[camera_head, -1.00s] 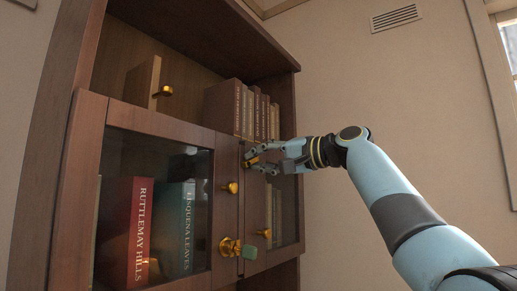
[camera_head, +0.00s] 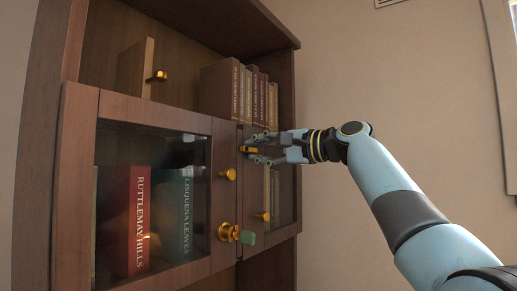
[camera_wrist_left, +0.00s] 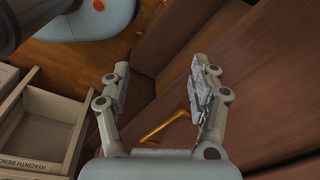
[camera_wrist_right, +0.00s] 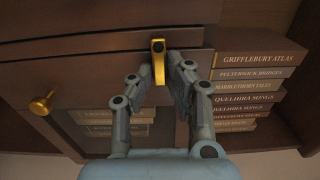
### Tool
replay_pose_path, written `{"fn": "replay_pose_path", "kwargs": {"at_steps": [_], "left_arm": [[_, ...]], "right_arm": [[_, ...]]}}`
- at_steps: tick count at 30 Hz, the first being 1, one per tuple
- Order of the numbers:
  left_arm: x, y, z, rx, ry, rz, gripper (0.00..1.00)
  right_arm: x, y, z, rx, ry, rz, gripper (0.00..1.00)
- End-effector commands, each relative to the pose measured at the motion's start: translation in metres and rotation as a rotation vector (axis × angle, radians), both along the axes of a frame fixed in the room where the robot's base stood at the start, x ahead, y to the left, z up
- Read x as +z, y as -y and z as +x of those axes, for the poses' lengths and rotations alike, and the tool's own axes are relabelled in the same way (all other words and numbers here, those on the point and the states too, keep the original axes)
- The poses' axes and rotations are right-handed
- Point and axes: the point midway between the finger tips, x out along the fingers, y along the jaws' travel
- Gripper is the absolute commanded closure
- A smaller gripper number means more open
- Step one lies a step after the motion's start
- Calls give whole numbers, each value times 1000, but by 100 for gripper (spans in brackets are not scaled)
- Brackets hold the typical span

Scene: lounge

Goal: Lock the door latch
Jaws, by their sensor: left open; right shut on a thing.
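The gold door latch (camera_head: 248,149) is on the edge of the cabinet's right door (camera_head: 255,190), near its top. It also shows in the right wrist view (camera_wrist_right: 158,62), pointing roughly along the gripper there. My right gripper (camera_head: 258,150) is at the latch, its fingers shut on it; the fingertips also show in the right wrist view (camera_wrist_right: 160,72). My left gripper (camera_wrist_left: 163,85) is open with nothing between its fingertips and is outside the head view. A gold handle (camera_wrist_left: 165,127) shows behind its fingers.
Another knob (camera_head: 263,216) is on the right door. Books (camera_head: 220,90) stand on the shelf above. An open drawer (camera_wrist_left: 45,122) is near my left gripper.

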Motion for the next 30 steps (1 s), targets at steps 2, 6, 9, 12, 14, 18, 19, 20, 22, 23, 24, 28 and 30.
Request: {"fn": "replay_pose_path", "kwargs": {"at_steps": [2, 6, 9, 12, 14, 18, 19, 20, 22, 23, 24, 28, 30], "left_arm": [[0, 0, 0, 0, 0, 0, 39], [0, 0, 0, 0, 0, 0, 39], [0, 0, 0, 0, 0, 0, 39], [0, 0, 0, 0, 0, 0, 39], [0, 0, 0, 0, 0, 0, 39], [0, 0, 0, 0, 0, 0, 39], [0, 0, 0, 0, 0, 0, 39], [0, -1, 0, 0, 0, 1, 39], [0, -1, -1, 0, 0, 1, 39], [0, -1, -1, 0, 0, 1, 39], [0, -1, -1, 0, 0, 1, 39], [0, -1, 0, 0, 0, 1, 39], [0, 0, 0, 0, 0, 0, 39]], "right_arm": [[-1, 1, 0, -1, -2, 0, 100], [-1, 0, 0, -1, -3, 0, 100], [-2, 0, 0, -1, -3, 0, 78], [-1, 0, 0, 0, -3, 0, 65], [-1, 0, 0, 0, -2, -1, 63], [-1, 0, 0, 0, -1, 0, 63], [-1, 0, 0, 0, -1, 0, 63], [-1, 0, 0, 0, -1, 0, 63], [-1, 3, -2, 0, -1, -1, 63], [-1, 5, -3, -1, -1, -1, 63], [-2, 9, -5, -2, -2, -1, 63], [-2, 29, -19, -3, 0, -2, 63], [-2, 43, -29, -4, 0, -4, 63]]}}
